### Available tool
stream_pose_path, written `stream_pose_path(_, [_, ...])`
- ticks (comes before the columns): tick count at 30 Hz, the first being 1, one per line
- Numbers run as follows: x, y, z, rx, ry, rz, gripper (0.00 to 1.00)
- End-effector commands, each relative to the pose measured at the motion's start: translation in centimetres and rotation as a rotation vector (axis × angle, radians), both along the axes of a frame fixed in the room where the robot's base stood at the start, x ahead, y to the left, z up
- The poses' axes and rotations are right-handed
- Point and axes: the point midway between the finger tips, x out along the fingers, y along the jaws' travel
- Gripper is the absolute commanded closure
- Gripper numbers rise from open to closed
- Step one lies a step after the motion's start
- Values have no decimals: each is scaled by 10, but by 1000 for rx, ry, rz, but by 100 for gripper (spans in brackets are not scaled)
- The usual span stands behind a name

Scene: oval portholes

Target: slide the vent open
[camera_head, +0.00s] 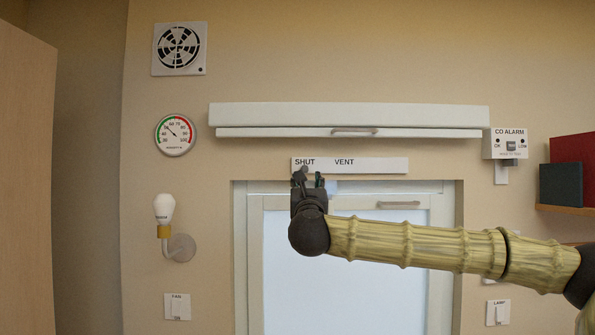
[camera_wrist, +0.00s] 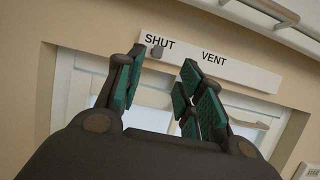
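The vent (camera_head: 380,165) is a white strip on the wall above the window, marked SHUT at its left end and VENT further right. It also shows in the wrist view (camera_wrist: 255,75). A small grey knob (camera_wrist: 157,51) sits on the strip by the word SHUT, at the left end. My gripper (camera_head: 309,179) is just below that end of the strip. In the wrist view my gripper (camera_wrist: 162,62) has its fingers apart with nothing between the pads. The knob lies beyond the fingertips, near the left finger; contact cannot be told. The gripper partly covers the knob's area in the head view.
A white window (camera_head: 345,265) with a handle (camera_head: 398,205) is below the strip. A long white blind box (camera_head: 350,116) with a handle (camera_head: 354,130) juts above. A CO alarm (camera_head: 509,144) is at right. A lamp (camera_head: 165,212) and dial (camera_head: 175,134) are at left.

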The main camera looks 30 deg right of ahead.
Motion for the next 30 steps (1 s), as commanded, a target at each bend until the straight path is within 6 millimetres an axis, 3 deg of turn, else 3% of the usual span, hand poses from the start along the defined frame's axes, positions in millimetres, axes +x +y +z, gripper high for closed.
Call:
stream_pose_path(18, [68, -39, 34, -5, 5, 0, 62])
stream_pose_path(30, [82, -48, 38, -6, 5, 1, 62])
